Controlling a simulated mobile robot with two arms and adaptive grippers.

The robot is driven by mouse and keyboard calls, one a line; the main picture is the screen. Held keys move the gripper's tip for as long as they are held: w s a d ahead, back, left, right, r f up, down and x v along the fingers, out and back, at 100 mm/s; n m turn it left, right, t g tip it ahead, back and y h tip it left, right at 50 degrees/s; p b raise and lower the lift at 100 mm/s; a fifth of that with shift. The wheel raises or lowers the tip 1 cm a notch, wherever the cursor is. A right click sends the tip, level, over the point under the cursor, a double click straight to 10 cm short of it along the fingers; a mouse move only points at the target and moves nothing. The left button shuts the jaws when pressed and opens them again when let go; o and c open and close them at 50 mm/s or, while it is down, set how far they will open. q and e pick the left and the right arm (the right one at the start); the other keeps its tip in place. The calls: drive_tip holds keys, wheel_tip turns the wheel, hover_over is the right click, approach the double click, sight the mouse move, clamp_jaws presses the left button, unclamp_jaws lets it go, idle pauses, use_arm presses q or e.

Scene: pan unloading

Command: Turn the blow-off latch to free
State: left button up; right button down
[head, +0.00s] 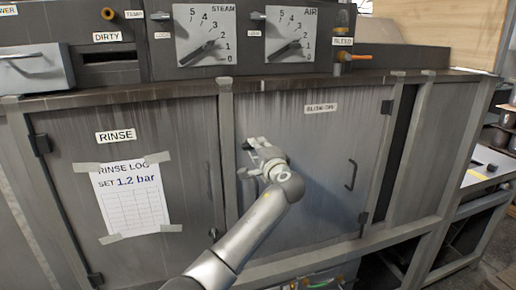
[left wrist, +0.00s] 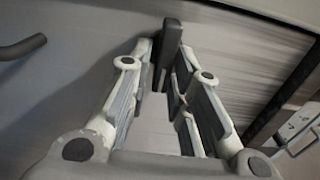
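The blow-off door (head: 310,165) is a grey panel under the label BLOW-OFF (head: 321,108), and it looks closed. My left gripper (head: 250,146) is at the upper left part of this door, near its left edge. In the left wrist view a dark upright latch piece (left wrist: 170,42) stands between the tips of my left gripper (left wrist: 166,62). Both fingertips lie close against its sides, so the gripper looks shut on it. In the head view the gripper mostly hides the latch. My right gripper is not in view.
A dark handle (head: 351,175) stands out from the blow-off door's right side; it also shows in the left wrist view (left wrist: 22,47). The rinse door (head: 190,150) with a taped paper log (head: 130,198) is at left. Steam (head: 205,34) and air (head: 290,34) dials sit above.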

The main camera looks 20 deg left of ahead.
use_arm(q)
drive_tip(key=shift+o, duration=0.8)
drive_tip(key=v, duration=1.2)
